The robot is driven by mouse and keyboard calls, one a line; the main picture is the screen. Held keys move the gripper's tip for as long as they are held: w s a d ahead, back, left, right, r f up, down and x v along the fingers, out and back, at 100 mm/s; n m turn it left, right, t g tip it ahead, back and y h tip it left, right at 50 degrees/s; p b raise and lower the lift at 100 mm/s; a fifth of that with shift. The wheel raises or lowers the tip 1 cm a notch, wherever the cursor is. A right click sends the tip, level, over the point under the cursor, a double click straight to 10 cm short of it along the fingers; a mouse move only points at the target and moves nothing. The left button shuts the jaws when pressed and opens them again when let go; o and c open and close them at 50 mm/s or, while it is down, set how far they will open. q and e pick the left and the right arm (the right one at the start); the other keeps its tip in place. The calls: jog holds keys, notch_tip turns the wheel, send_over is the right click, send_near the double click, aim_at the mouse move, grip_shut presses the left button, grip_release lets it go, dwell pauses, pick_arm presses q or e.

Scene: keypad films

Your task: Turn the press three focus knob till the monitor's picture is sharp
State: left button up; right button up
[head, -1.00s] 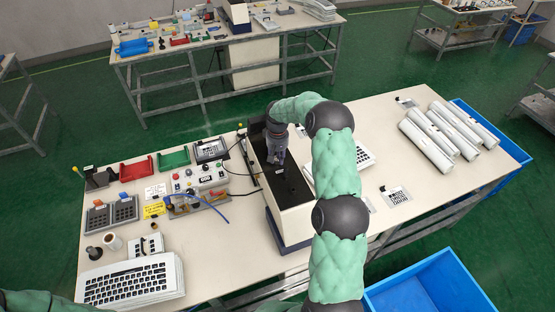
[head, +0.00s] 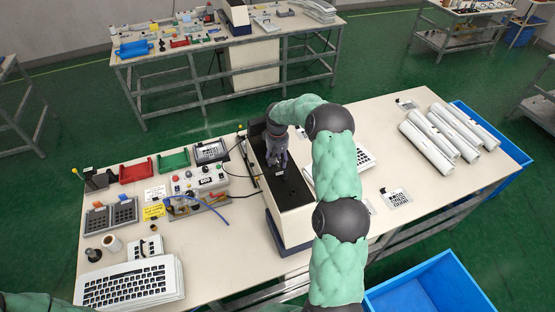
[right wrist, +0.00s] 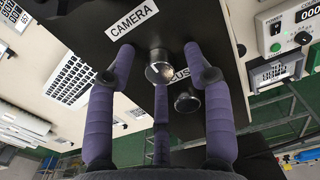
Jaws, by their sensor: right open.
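The press (head: 296,222) is a cream box with a black top in the middle of the table. In the right wrist view a silver-faced round knob (right wrist: 159,68) stands on the black top beside a label, partly covered, that reads "CUS". A second dark knob (right wrist: 187,102) is just below it. My right gripper (head: 279,166) is over the press top. Its purple fingers are spread open around the silver-faced knob; contact cannot be told. The small monitor (head: 211,151) stands left of the press and also shows in the right wrist view (right wrist: 279,71); its sharpness cannot be told. My left gripper is out of view.
A control box (head: 200,181) with buttons and a blue cable stands left of the press. A keyboard stack (head: 130,283) is at the front left. White rolls (head: 450,132) lie at the right. A blue bin (head: 425,287) is on the floor in front.

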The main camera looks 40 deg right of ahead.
jog(key=shift+r, duration=0.1)
notch_tip(320, 180, up, 12)
dwell(0.5)
dwell(0.5)
